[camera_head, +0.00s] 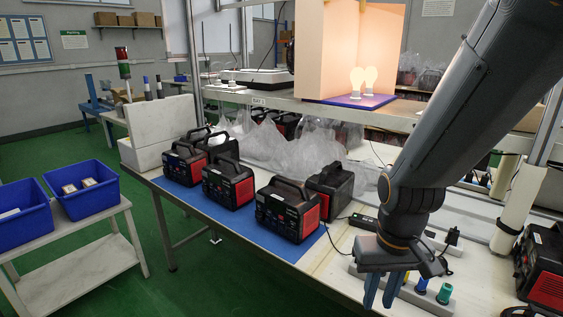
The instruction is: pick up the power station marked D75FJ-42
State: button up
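Several black and red power stations with top handles stand on the blue mat (262,238) of the workbench. In the front row are a left power station (184,163), a middle power station (228,184) and a right power station (287,209). Another power station (330,188) stands behind the right one. Their markings are too small to read, so I cannot tell which is D75FJ-42. My gripper (382,290) points down over the bench, right of the mat and apart from the power stations. Its two blue fingers show a gap with nothing seen between them.
A power strip with coloured plugs (444,293) lies beside my gripper. Clear plastic bags (290,145) lie behind the power stations. A shelf with two lit bulbs (363,80) stands above. Another power station (542,268) is at the far right. Blue bins (82,189) stand on a left side table.

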aim_at(287, 202)
jog(key=k, duration=0.4)
jog(key=u, duration=0.85)
jog(key=i, duration=1.45)
jog(key=z, duration=0.9)
